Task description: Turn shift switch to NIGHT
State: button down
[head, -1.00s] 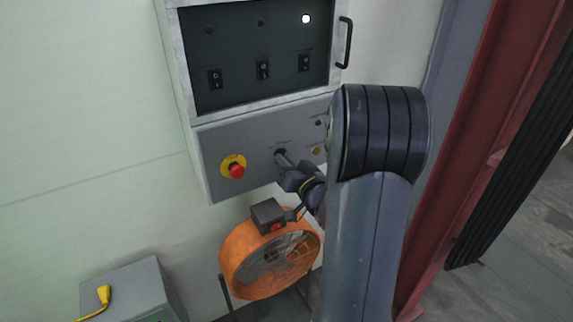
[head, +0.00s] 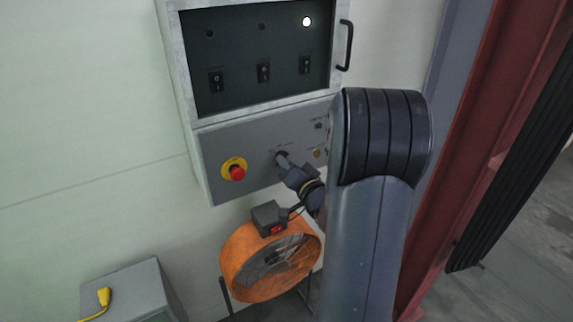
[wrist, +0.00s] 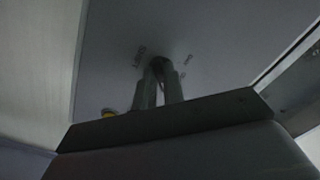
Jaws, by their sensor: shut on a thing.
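The shift switch (head: 280,155) is a small dark rotary knob on the sloped grey lower panel of the control box. My gripper (head: 286,163) reaches it from the lower right, and its fingers cover most of the knob. In the wrist view, my gripper (wrist: 160,80) has its two fingers close together around the dark switch knob (wrist: 158,64). Small printed labels sit on either side of the knob, too blurred to read surely. The knob's exact pointing direction is hidden by the fingers.
A red emergency stop button (head: 237,172) on a yellow ring sits left of the switch. Indicator lamps (head: 318,153) are to its right. Above is a black panel (head: 258,48) with rocker switches and one lit white lamp. An orange fan (head: 268,262) stands below.

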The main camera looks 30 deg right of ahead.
jog(key=c, duration=1.5)
grip_release()
jog(key=s+b, duration=0.2)
jog(key=s, duration=0.9)
jog(key=shift+d, duration=0.2)
jog(key=shift+w, duration=0.15)
jog(key=w+p, duration=0.2)
jog(key=w, duration=0.8)
jog(key=shift+w+a, duration=0.2)
jog(key=shift+w, duration=0.15)
